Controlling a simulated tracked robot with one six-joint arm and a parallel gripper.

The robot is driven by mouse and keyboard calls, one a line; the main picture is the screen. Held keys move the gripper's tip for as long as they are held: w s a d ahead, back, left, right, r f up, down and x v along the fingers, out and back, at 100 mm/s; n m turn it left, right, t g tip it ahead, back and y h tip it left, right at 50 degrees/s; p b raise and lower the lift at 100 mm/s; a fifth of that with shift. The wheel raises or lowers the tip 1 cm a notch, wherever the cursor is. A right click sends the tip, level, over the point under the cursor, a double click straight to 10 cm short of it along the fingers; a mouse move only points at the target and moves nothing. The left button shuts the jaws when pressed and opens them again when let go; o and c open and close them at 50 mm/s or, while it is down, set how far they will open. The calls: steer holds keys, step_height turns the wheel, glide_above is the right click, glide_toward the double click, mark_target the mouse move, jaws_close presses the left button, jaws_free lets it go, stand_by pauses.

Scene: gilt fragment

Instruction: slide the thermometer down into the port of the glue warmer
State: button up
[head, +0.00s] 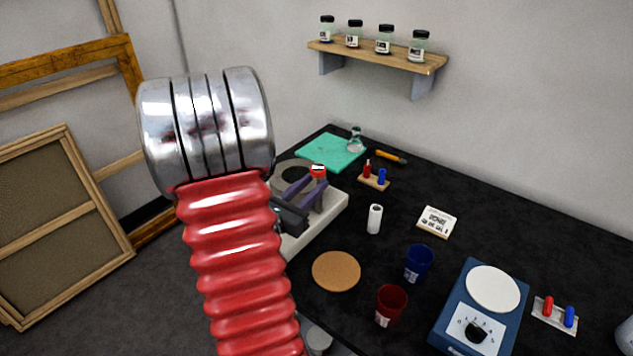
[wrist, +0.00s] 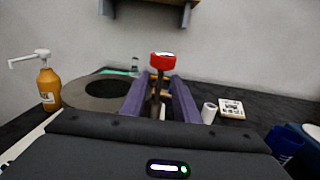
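The thermometer has a round red head with a pale face (head: 318,171). In the wrist view its head (wrist: 163,62) stands upright just above my fingertips, with a dark stem running down between them. My gripper (head: 312,190) has two purple fingers (wrist: 161,92), which appear closed on the stem. The glue warmer (head: 325,217) looks to be the cream box with a grey ring top and dark round opening; that ring (wrist: 97,92) is left of my fingers in the wrist view. My gripper is over its right part. The port and the stem's lower end are hidden.
An amber pump bottle (wrist: 49,88) stands left of the ring. A white cylinder (head: 375,219) and a small red and blue rack (head: 374,179) stand to the right. A cork disc (head: 336,271), red cup (head: 391,304) and blue cup (head: 419,263) are nearer.

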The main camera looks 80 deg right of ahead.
steer(key=shift+v, duration=2.35)
